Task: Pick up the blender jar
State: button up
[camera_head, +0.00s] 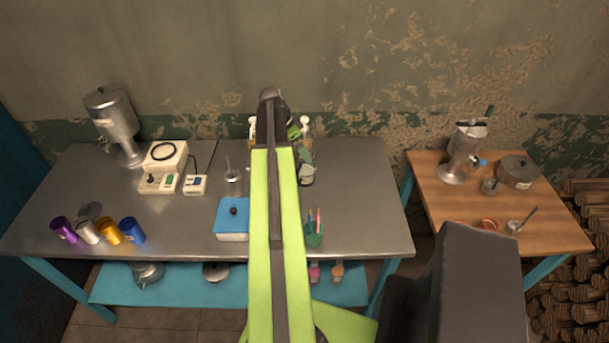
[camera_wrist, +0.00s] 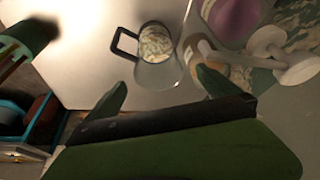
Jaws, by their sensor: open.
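A clear jar with a black handle (camera_wrist: 157,45), which looks like the blender jar, stands on the metal table in the wrist view. In the head view it appears just right of my arm (camera_head: 307,176), partly hidden by the arm. My gripper (camera_wrist: 160,90) is open, with its two dark green fingers spread apart. In the wrist view the jar lies beyond and between the fingertips. Nothing is held, and I cannot tell the exact gap. In the head view my arm hides most of the gripper.
A green pen cup (camera_head: 314,237) and white pump bottles (camera_head: 305,124) stand near the jar. A blue-topped box (camera_head: 231,220) and a beaker (camera_head: 233,182) are left of my arm. Coloured cups (camera_head: 108,232) line the table's left. A wooden table (camera_head: 552,220) stands at right.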

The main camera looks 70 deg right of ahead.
aim_at(303, 171)
jog(key=b+x, duration=0.4)
jog(key=shift+f, duration=0.45)
jog(key=c, duration=2.1)
